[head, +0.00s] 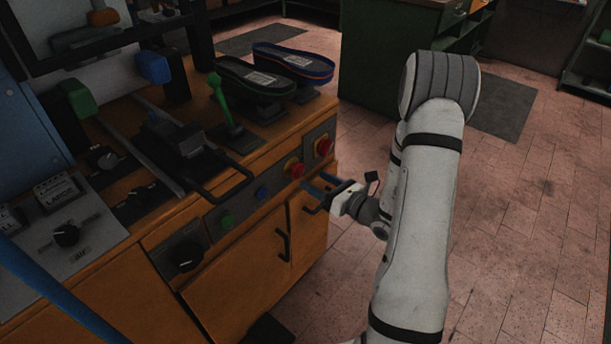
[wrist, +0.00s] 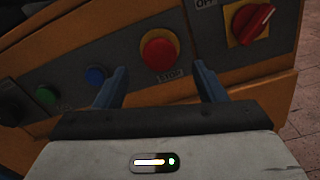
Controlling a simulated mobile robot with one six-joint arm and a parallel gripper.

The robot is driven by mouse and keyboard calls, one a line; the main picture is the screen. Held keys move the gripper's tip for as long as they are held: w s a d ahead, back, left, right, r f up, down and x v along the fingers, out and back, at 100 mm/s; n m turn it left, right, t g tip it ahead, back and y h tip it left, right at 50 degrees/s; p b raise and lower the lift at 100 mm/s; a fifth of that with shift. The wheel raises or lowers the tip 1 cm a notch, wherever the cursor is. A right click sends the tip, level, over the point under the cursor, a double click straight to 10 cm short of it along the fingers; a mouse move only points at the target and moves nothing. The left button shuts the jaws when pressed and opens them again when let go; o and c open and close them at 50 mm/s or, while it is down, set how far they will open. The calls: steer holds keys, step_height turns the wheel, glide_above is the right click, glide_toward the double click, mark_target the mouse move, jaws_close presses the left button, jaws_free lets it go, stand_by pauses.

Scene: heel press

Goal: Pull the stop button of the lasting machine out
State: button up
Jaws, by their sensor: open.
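The stop button (wrist: 160,54) is a red mushroom knob on a yellow collar, with a STOP label below it in the wrist view. In the head view the stop button (head: 295,169) sits on the machine's front panel. My gripper (wrist: 160,85) is open, with its two blue fingers apart, one at the lower left of the knob and one at its lower right. I see no contact with the button. In the head view my gripper (head: 320,186) is just right of the button, in front of the panel. The lasting machine (head: 235,280) has an orange body.
A red rotary switch on a yellow plate (wrist: 250,23) is right of the button, near the right finger. A blue button (wrist: 95,75) and a green button (wrist: 45,94) are to the left. A door handle (head: 284,244) is below. Open floor (head: 530,220) lies to the right.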

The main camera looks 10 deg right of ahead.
mark_target(301, 172)
steer(key=x, duration=0.5)
